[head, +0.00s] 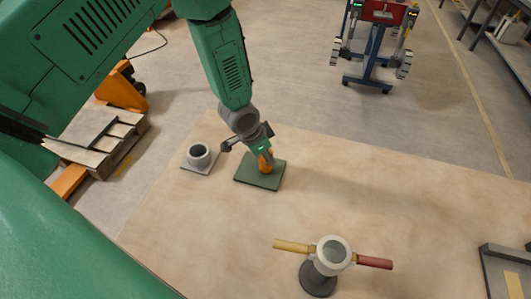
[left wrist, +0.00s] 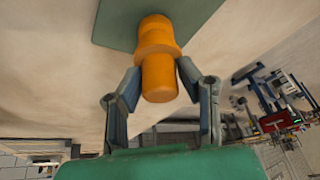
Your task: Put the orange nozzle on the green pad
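The orange nozzle (head: 265,163) is at the green pad (head: 245,180), over the pad's upper part, and looks upright. Its foot seems to meet the pad, though I cannot see the contact clearly. In the left wrist view the nozzle (left wrist: 158,58) points away from me towards the pad (left wrist: 112,22). My left gripper (head: 250,146) is directly above it. Its fingers (left wrist: 160,72) lie on both sides of the nozzle, with the tips close to its wider collar. I cannot tell whether they press on it. My right gripper is not in view.
A grey ring-shaped part (head: 198,154) sits on a light plate left of the pad. A stand with a white ring (head: 333,251) and yellow and red handles is at the front. A grey tray (head: 505,268) is at the right edge.

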